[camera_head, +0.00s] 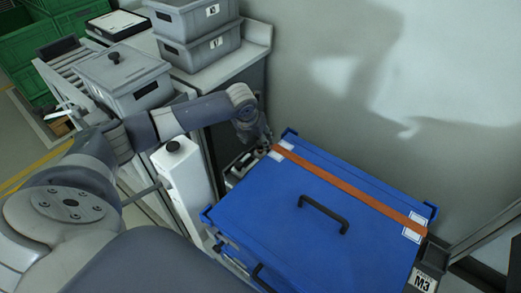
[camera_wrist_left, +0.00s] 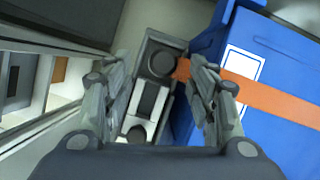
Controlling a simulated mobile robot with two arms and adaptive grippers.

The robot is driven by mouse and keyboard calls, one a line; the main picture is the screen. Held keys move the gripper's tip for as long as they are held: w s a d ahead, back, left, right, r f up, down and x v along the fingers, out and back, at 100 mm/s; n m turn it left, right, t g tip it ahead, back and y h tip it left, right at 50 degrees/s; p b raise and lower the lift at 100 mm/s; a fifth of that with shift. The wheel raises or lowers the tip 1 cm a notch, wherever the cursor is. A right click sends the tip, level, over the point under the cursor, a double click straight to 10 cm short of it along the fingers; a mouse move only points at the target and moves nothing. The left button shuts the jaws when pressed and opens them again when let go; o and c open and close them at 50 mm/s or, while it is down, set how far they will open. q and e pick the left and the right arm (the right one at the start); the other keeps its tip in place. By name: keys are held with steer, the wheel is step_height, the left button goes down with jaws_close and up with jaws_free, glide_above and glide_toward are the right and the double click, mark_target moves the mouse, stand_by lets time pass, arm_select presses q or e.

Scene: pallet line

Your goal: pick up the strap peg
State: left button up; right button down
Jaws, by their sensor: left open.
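The strap peg (camera_wrist_left: 162,62) looks like a dark round knob on a grey bracket in the left wrist view. The end of the orange strap (camera_wrist_left: 265,98) reaches close to it. My left gripper (camera_wrist_left: 159,72) is open, with one finger on each side of the peg in that view. Whether the fingers touch the peg or are still above it, I cannot tell. In the head view my left gripper (camera_head: 264,144) is at the far left corner of the blue lid (camera_head: 290,210), where it mostly hides the peg. The orange strap (camera_head: 345,187) crosses the lid there. My right gripper is not in view.
The blue lid has a black handle (camera_head: 324,211) and raised edges beside my gripper. A white post with a black knob (camera_head: 180,165) stands left of the blue lid. Grey bins (camera_head: 125,80) and a bench are farther back; a wall is behind the lid.

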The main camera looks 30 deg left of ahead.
mark_target(260, 143)
arm_select(q)
steer(key=x, duration=0.4)
steer(key=shift+w+d+f, duration=0.15)
steer(key=shift+d+f, duration=0.05)
steer(key=shift+f, duration=0.05)
steer(key=shift+w+f, duration=0.1)
steer(key=shift+f, duration=0.1)
steer(key=shift+c, duration=0.2)
steer(key=c, duration=0.9)
jaws_close()
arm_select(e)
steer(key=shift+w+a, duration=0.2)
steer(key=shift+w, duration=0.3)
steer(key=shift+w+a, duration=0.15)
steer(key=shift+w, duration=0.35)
